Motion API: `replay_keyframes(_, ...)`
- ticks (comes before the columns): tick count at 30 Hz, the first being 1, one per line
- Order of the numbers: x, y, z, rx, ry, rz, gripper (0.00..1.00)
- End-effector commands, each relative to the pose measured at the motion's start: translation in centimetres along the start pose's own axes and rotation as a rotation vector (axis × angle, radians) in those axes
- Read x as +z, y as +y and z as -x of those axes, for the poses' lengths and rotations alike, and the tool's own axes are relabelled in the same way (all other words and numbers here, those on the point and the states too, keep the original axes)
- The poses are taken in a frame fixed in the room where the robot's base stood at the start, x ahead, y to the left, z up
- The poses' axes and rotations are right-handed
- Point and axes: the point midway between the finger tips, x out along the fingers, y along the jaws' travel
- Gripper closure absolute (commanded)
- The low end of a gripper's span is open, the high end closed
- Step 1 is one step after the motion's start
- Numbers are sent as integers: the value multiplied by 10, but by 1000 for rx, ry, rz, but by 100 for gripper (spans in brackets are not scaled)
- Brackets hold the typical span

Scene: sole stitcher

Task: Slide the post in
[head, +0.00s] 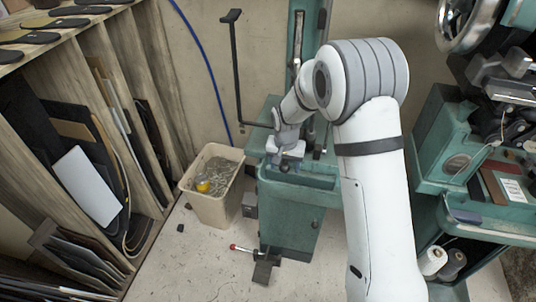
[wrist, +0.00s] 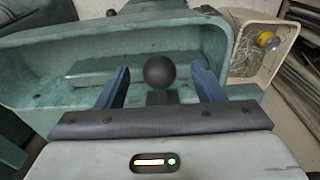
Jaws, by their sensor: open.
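My gripper (wrist: 160,88) is open, its two blue fingers pointing at the teal machine. A black ball knob (wrist: 161,72) shows between the fingers, with a gap on each side. A short dark stem (wrist: 163,97) shows below the knob; I cannot tell whether this is the post. In the head view my gripper (head: 287,160) hangs over the upper part of the teal stand (head: 291,215), and the knob cannot be made out there. A teal tray-like recess (wrist: 60,75) lies behind the knob in the wrist view.
A beige bin (head: 213,206) with scraps and a yellow item stands left of the stand. A black bent rod (head: 238,75) rises behind my gripper. A pedal (head: 266,268) and a red-tipped lever (head: 236,248) are at the stand's foot. Another teal machine (head: 445,150) stands right.

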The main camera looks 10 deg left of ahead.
Motion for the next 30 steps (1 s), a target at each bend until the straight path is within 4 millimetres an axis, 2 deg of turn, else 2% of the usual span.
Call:
replay_keyframes(21, 12, 0, 69, -1, 1, 1, 38)
replay_keyframes(30, 13, 0, 70, 0, 0, 1, 38)
